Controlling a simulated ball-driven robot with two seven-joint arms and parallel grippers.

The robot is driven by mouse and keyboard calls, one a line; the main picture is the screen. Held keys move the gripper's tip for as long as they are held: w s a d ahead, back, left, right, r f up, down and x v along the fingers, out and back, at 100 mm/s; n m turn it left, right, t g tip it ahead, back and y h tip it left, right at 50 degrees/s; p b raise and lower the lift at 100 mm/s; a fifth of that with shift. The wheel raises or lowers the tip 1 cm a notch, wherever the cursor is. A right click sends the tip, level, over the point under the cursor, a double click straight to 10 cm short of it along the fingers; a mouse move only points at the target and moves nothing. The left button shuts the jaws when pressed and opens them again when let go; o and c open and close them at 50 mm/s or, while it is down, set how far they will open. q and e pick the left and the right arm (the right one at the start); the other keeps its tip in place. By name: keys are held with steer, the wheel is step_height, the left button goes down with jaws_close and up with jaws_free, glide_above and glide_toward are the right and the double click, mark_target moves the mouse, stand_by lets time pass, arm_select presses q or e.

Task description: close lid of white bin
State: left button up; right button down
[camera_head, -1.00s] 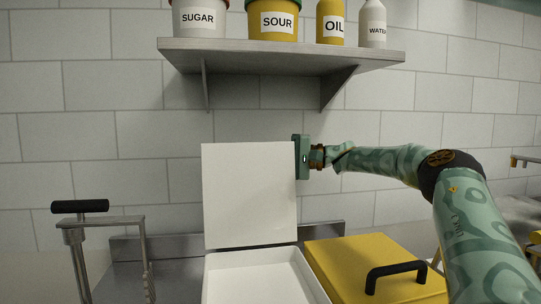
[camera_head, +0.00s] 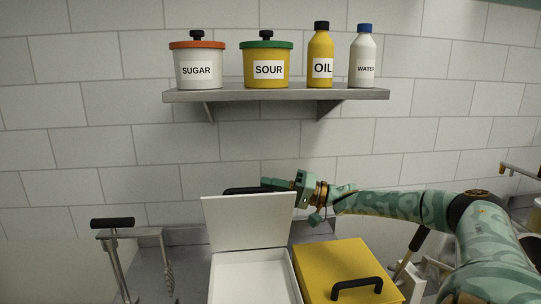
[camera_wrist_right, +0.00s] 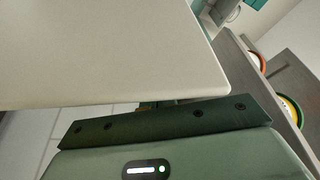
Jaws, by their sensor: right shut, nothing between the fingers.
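The white bin (camera_head: 217,285) stands at the bottom centre of the head view. Its lid (camera_head: 248,222) is raised, hinged at the bin's back edge. A black handle bar (camera_head: 243,190) shows just above the lid's top edge. My right gripper (camera_head: 270,184) is shut and empty, reaching in from the right at the lid's top right corner, beside the handle; contact cannot be told. In the right wrist view the pale lid panel (camera_wrist_right: 100,50) fills the upper left and mostly hides the fingers. My left gripper is out of view.
A yellow bin (camera_head: 330,262) with a black handle stands right of the white bin. A metal stand with a black grip (camera_head: 112,223) is at left. Above, a shelf (camera_head: 275,94) holds the sugar and sour pots and the oil and water bottles.

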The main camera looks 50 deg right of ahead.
steer(key=s+a+n+p, duration=0.1)
steer(key=p, duration=0.1)
steer(key=s+a+n+y+p, duration=0.1)
steer(key=s+a+p, duration=0.1)
steer(key=p, duration=0.1)
steer(key=shift+s+f+n, duration=0.1)
steer(key=shift+s+n, duration=0.2)
steer(key=s+a+f+n+y+p, duration=0.1)
steer(key=s+a+f+n+p, duration=0.3)
steer(key=s+a+f, duration=0.1)
steer(key=shift+s+f+n+y, duration=0.4)
steer(key=shift+s+f, duration=0.2)
steer(key=shift+f, duration=0.05)
